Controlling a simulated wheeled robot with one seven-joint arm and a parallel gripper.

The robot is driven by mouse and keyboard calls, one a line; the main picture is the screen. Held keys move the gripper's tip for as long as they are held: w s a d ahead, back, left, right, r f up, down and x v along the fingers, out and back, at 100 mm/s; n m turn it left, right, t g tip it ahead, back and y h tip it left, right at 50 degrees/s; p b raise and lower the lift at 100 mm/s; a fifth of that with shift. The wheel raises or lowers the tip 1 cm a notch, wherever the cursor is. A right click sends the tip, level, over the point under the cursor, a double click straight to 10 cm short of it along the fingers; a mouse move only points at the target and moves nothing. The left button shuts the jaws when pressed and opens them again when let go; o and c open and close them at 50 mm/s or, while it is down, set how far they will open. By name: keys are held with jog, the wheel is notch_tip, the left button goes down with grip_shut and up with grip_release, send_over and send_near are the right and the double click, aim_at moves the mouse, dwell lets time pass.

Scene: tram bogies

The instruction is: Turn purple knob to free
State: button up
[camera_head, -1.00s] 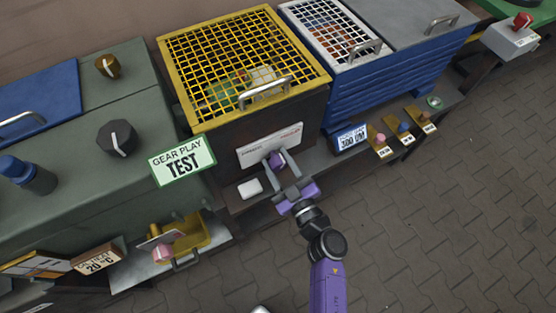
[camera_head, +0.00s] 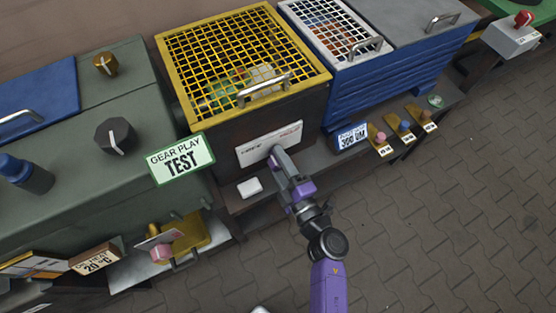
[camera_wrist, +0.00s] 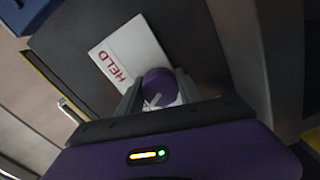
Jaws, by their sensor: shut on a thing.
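The purple knob (camera_wrist: 158,86) sits on a white plate (camera_wrist: 135,52) on the dark front of the yellow-meshed box. A pale pointer line shows on the knob's face. The red word HELD is readable on the plate in the wrist view. In the head view the plate (camera_head: 268,143) shows dark lettering at its left and red lettering at its right. My gripper (camera_head: 277,154) reaches the plate and is shut on the knob, one finger on each side of it in the wrist view. In the head view the fingers hide the knob.
A yellow mesh lid (camera_head: 235,65) with a metal handle covers the box above. A GEAR PLAY TEST sign (camera_head: 181,159) stands at left. A white block (camera_head: 250,187) lies on the ledge below. A blue-white 300 UM sign (camera_head: 351,138) stands at right. The paved floor is open.

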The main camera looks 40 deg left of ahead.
jog(key=shift+n, duration=1.2)
jog(key=o, duration=1.4)
jog(key=shift+c, duration=0.2)
jog(key=v, duration=0.7)
jog(key=shift+s+d, duration=0.15)
jog(key=shift+d, duration=0.2)
